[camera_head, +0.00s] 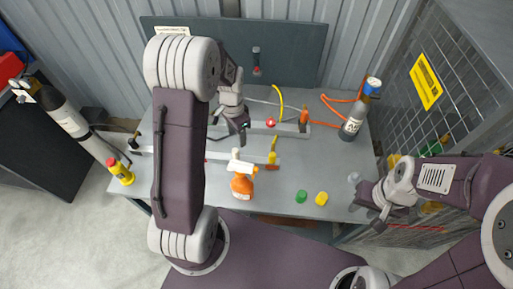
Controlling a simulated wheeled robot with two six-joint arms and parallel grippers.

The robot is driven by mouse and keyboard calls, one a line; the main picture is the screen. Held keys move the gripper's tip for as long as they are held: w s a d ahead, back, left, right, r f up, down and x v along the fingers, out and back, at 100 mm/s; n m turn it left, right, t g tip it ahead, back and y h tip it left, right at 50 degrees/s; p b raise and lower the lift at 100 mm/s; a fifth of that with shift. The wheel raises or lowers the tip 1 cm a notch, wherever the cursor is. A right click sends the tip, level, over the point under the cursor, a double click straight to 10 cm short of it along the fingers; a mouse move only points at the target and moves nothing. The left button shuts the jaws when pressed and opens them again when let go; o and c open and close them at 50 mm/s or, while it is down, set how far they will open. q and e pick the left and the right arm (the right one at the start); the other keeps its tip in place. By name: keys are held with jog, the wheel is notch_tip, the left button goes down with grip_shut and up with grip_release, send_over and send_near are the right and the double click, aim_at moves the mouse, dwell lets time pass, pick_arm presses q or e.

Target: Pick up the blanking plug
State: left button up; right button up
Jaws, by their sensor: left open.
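I cannot tell for certain which thing is the blanking plug. Small candidates on the grey bench (340,170) are a green cap (302,196) and a yellow cap (321,198), side by side near the front edge, and a round red piece (270,122) by the grey rail. My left gripper (240,136) is open over the bench, left of the red piece and behind the orange spray bottle (241,187). My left arm hides part of the bench's left side. My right gripper (366,214) is at the bench's front right corner, right of the yellow cap; its jaw opening is unclear.
Orange and yellow hoses lie at the back. A wire cage (462,75) bounds the right.

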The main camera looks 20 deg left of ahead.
aim_at(235, 150)
pick_arm(q)
jog(key=shift+s+a+f, duration=0.25)
jog(key=shift+s+a, duration=0.1)
jog(key=shift+s, duration=0.05)
jog(key=shift+s+a, duration=0.15)
jog(key=shift+a, duration=0.15)
jog(key=shift+s+a+f, duration=0.1)
jog(key=shift+f, duration=0.15)
notch_tip(235, 150, down, 4)
jog(key=shift+r, duration=0.25)
jog(key=f, duration=0.3)
jog(key=f+p, duration=0.1)
jog(key=shift+d+f, duration=0.3)
jog(key=shift+f, duration=0.3)
grip_shut()
